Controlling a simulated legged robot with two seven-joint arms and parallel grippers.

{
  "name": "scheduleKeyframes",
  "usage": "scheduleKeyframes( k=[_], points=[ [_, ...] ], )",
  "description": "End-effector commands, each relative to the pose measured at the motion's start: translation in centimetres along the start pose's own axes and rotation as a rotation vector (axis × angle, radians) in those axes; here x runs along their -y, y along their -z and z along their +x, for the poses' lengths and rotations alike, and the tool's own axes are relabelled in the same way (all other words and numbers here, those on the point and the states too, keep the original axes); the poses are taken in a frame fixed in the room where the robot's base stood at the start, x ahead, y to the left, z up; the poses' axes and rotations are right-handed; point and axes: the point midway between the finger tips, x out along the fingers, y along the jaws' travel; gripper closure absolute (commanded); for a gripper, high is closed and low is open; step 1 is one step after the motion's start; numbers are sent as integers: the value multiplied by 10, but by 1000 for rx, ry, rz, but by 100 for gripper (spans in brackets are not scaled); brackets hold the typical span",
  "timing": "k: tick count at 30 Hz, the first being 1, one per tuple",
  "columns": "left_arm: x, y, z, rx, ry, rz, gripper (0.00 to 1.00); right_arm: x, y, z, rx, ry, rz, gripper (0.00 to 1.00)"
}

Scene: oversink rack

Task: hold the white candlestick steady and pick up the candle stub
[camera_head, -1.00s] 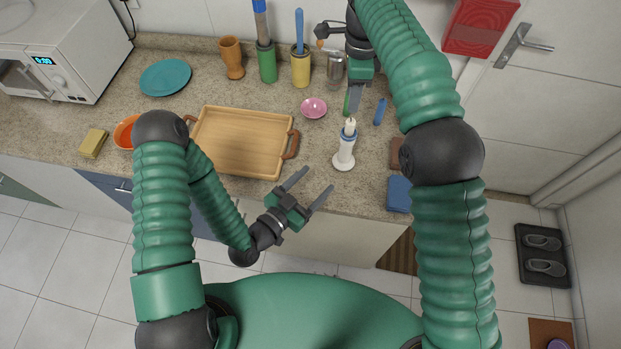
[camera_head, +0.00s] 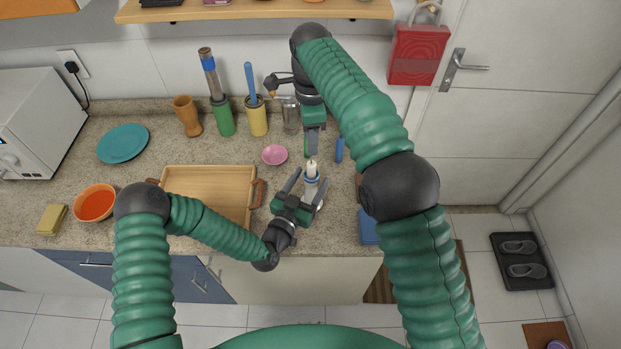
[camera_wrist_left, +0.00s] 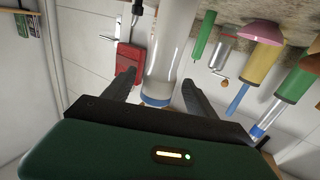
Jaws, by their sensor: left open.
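The white candlestick (camera_head: 311,190) with blue bands stands upright on the counter; its base is partly hidden by my left gripper. The pale candle stub (camera_head: 312,165) sits upright in its top. My left gripper (camera_head: 311,178) is open, with one finger on either side of the candlestick. The left wrist view also shows the candlestick (camera_wrist_left: 172,45) between the spread fingers (camera_wrist_left: 160,92), with visible gaps; the stub is not visible there. My right gripper (camera_head: 313,150) points down just behind the stub, apart from it; its finger spacing is unclear.
A wooden tray (camera_head: 205,173) lies left of the candlestick, and a pink bowl (camera_head: 275,155) behind-left. A blue object (camera_head: 339,149) lies behind-right, and a blue cloth-like item (camera_head: 368,228) at the front right. A metal grinder (camera_head: 291,115) and several holders stand at the back.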

Motion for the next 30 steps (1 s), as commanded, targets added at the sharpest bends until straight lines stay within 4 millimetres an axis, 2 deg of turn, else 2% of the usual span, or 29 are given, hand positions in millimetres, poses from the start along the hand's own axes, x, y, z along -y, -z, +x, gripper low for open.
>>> scheduleKeyframes(
  k=[3,10,25,30],
  points=[
    [0,0,7,0,1,-1,34,0,0,0,0,0,0,64],
    [0,0,8,1,0,-1,34,0,0,0,0,0,0,64],
    [0,0,8,1,0,0,98,0,0,0,0,0,0,64],
    [0,0,8,1,0,0,100,0,0,0,0,0,0,64]
  ],
)
